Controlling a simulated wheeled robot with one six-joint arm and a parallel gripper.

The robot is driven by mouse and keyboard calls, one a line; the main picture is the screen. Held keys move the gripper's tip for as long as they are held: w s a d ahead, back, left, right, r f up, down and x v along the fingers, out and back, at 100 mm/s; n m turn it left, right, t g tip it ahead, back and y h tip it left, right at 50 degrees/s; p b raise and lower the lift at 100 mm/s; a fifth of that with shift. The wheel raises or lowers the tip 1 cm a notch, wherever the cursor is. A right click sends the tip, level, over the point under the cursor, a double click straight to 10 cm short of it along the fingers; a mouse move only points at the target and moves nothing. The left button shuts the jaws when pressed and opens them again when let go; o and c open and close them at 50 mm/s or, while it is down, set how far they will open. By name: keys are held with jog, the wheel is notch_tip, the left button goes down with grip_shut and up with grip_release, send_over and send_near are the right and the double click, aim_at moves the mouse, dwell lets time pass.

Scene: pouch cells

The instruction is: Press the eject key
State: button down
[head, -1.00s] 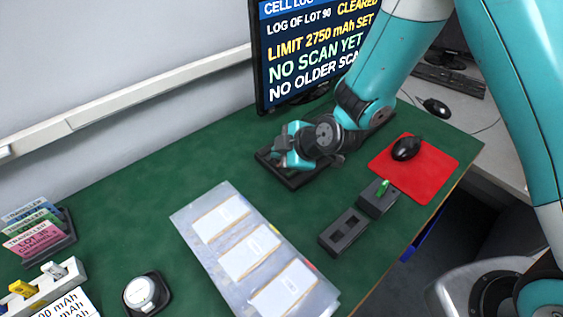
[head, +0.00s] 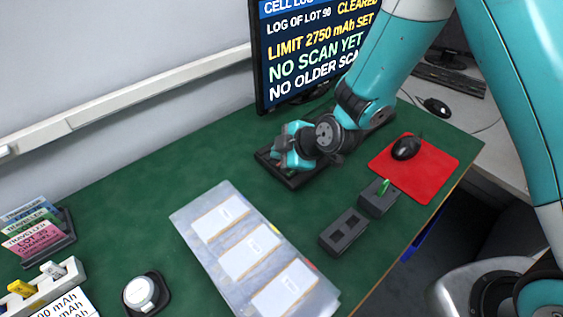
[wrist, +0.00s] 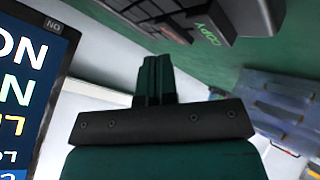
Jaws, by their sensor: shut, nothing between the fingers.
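A black keypad (head: 296,183) lies on the green table below the monitor, partly hidden by my arm. In the wrist view the dark keypad (wrist: 150,12) shows at the top, with a key marked COPY in green. I cannot make out an eject label on any visible key. My gripper (head: 279,155) is over the keypad's left part in the head view. In the wrist view my gripper (wrist: 154,62) is shut and empty, its fingers pointing up the picture near the keypad. Whether the fingertips touch a key I cannot tell.
The monitor (head: 310,50) stands behind my gripper. A clear tray (head: 205,247) with pouch cells lies in front. Two dark blocks (head: 343,232), one with a green piece, and a mouse (head: 406,148) on a red mat (head: 432,173) are to the right. The back left table is clear.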

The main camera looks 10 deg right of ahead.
jog(key=shift+f+b, duration=0.4)
jog(key=shift+f+b, duration=0.4)
jog(key=shift+b, duration=0.05)
dwell(0.6)
jog(key=shift+r, duration=0.1)
jog(key=shift+r+p, duration=0.45)
jog(key=shift+r, duration=0.35)
jog(key=shift+r+p, duration=1.55)
jog(key=shift+r, duration=0.95)
